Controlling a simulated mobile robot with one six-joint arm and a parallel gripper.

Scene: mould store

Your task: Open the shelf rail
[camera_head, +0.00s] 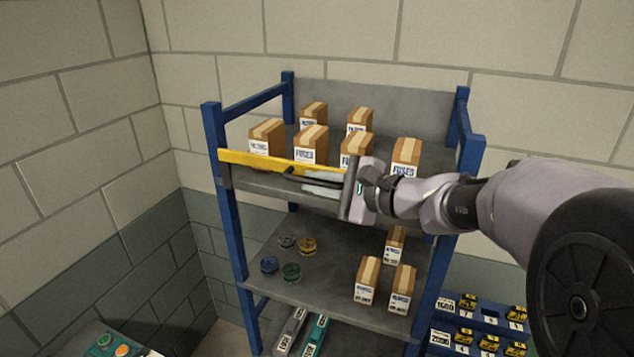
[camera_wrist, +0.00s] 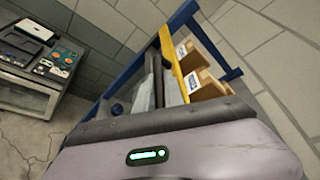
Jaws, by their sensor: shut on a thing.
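The yellow shelf rail (camera_head: 262,160) runs along the front of the upper shelf, from the left post to behind my gripper, in front of the cartons. A dark handle-like part (camera_head: 293,170) sits on the rail's front. My gripper (camera_head: 312,181) reaches in from the right, its fingers pointing left along the rail, and is shut on this dark part. In the wrist view, the fingers (camera_wrist: 158,80) lie close together around a dark strip, with the yellow rail (camera_wrist: 172,50) just to their right. The rail's right end is hidden behind my gripper and wrist.
Several brown cartons (camera_head: 311,144) stand on the upper shelf behind the rail. The middle shelf (camera_head: 330,268) holds small coloured rings and several cartons. Blue posts (camera_head: 226,215) frame the rack. A blue rack of labelled bins (camera_head: 480,322) stands at lower right.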

